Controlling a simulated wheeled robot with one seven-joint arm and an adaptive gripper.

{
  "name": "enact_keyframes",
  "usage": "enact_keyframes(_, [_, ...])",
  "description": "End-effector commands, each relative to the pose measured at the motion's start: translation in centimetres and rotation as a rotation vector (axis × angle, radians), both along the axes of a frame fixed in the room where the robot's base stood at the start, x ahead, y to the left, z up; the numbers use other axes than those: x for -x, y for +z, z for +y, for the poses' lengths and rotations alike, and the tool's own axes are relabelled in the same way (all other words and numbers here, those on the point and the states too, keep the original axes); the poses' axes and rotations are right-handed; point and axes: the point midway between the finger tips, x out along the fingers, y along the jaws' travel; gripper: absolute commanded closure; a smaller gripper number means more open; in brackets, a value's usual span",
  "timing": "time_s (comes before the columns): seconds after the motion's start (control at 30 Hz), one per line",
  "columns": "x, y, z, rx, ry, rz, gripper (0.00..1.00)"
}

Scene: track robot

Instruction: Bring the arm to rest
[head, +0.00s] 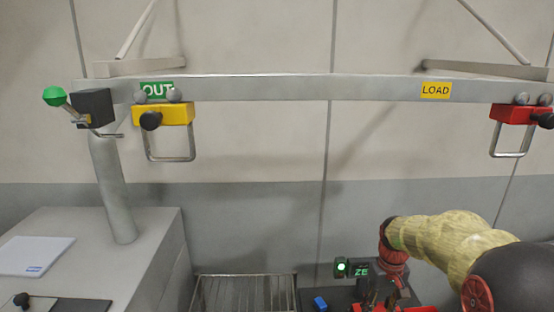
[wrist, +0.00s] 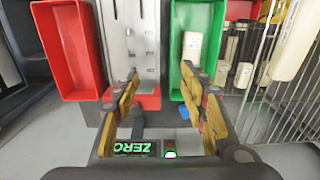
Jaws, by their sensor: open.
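My arm (head: 445,240), with a yellowish sleeve, reaches in from the lower right in the head view. Its end points down at the bottom edge, where my gripper is partly cut off. In the wrist view my gripper (wrist: 163,82) is open, its two yellow-padded fingers apart with nothing held between them. It is over a station with a red bin (wrist: 67,45) on the left and a green bin (wrist: 181,75) on the right. A cream block (wrist: 192,47) lies in the green bin. A ZERO display (wrist: 132,147) shows below the fingers.
An overhead rail (head: 300,88) carries a yellow hanger (head: 178,115) by the OUT sign and a red hanger (head: 512,115) near the LOAD sign. A green-knobbed lever (head: 55,96) is at left. A wire rack (wrist: 285,85) stands close on the right, with cream pieces.

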Motion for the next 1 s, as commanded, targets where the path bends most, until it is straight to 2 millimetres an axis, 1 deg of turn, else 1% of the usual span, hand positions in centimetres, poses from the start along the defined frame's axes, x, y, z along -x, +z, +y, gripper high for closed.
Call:
enact_keyframes(0.03, [1.8,0.9,0.8,0.004,-0.024,-0.019,0.57])
enact_keyframes(0.1, [4.2,1.9,1.7,0.006,-0.061,-0.042,0.57])
enact_keyframes(0.23, [8.6,3.4,3.4,0.008,-0.113,-0.09,0.57])
enact_keyframes(0.4, [14.2,4.5,5.3,0.006,-0.153,-0.156,0.57])
enact_keyframes(0.6, [20.2,4.8,7.1,0.001,-0.152,-0.25,0.57])
enact_keyframes(0.7, [22.8,4.8,7.9,-0.002,-0.133,-0.304,0.57])
enact_keyframes(0.8, [24.7,5.0,8.5,-0.005,-0.114,-0.359,0.57])
enact_keyframes(0.9, [25.6,5.7,8.9,-0.01,-0.099,-0.419,0.57])
enact_keyframes(1.0, [25.9,6.8,9.2,-0.014,-0.087,-0.471,0.57])
